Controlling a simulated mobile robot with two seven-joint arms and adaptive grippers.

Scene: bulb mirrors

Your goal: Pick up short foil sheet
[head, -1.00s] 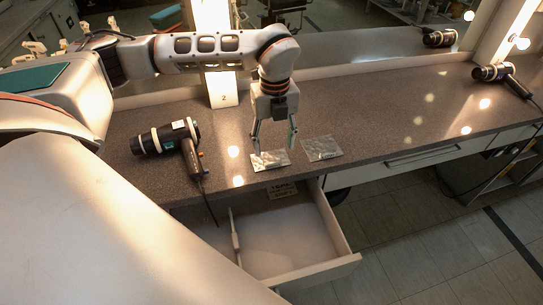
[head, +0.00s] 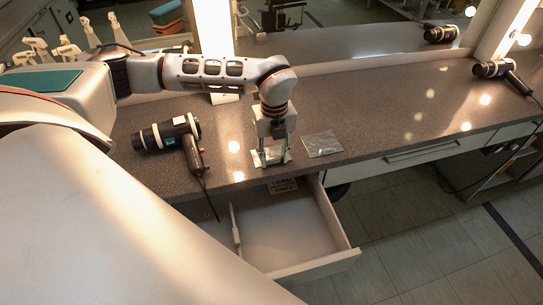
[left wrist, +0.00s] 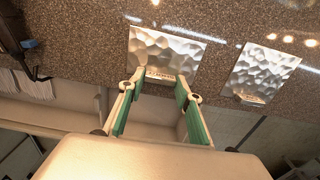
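Two crinkled silver foil sheets lie flat on the speckled counter near its front edge. The left sheet (head: 270,157) is under my left gripper (head: 272,160); it also shows in the left wrist view (left wrist: 165,48). The right sheet (head: 322,145) lies just to its right, and shows in the left wrist view (left wrist: 262,70). In the head view the left sheet looks the shorter, but the small labels are unreadable. My left gripper points down, open, its green-padded fingers (left wrist: 158,98) apart at the left sheet's near edge. Nothing is held. My right gripper is not in view.
A black hair dryer (head: 168,135) lies left of the gripper, its cord hanging over the edge. An open, pale drawer (head: 285,235) sticks out below the sheets. Another hair dryer (head: 492,69) lies far right. The counter right of the sheets is clear.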

